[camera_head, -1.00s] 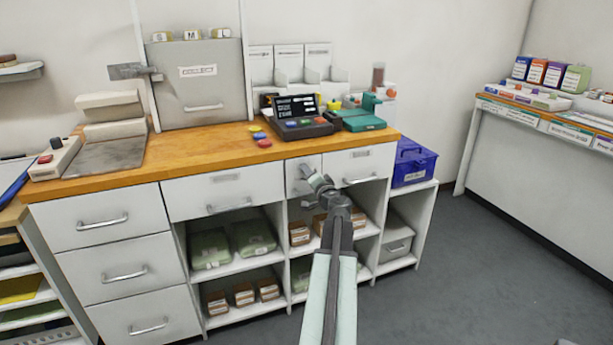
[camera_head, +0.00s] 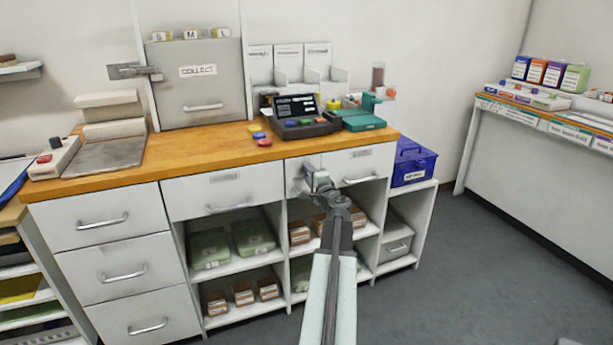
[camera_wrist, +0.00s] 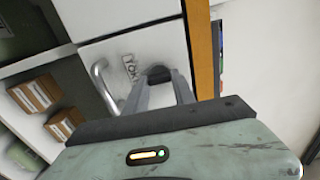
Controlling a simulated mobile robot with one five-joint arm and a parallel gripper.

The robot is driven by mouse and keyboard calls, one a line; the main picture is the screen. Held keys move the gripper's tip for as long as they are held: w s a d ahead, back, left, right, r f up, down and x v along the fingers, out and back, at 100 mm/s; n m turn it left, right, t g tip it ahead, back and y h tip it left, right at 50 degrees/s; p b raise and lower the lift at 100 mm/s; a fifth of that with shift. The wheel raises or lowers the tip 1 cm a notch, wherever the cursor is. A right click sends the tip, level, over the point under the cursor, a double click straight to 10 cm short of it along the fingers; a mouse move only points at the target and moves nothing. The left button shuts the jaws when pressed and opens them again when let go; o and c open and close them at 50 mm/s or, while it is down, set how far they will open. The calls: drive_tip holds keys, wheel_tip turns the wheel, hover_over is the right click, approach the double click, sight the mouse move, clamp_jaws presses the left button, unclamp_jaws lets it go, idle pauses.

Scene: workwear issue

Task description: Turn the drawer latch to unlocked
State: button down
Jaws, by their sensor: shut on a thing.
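My gripper (camera_head: 316,178) is at the front of the right-hand drawer (camera_head: 372,163), just left of the drawer's handle. It also shows in the wrist view (camera_wrist: 160,84), with its two fingers shut on the dark drawer latch (camera_wrist: 157,73). The latch is small and mostly hidden between the fingertips, so I cannot tell which way it is turned. Printed lettering (camera_wrist: 129,66) shows on the white front beside it, partly covered by a finger. In the head view my gripper hides the latch.
The wooden counter (camera_head: 210,160) runs above the drawers, with a till-like device (camera_head: 300,120) on it. Open shelves with brown boxes (camera_head: 300,233) lie below. A blue box (camera_head: 413,163) stands at the right. The grey floor is clear in front and to the right.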

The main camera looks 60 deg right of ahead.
drive_tip(key=shift+w, duration=0.1)
drive_tip(key=c, duration=1)
unclamp_jaws()
drive_tip(key=shift+c, duration=0.2)
drive_tip(key=shift+a, duration=0.1)
drive_tip(key=v, duration=0.7)
drive_tip(key=shift+s+a, duration=0.15)
drive_tip(key=shift+s, duration=0.2)
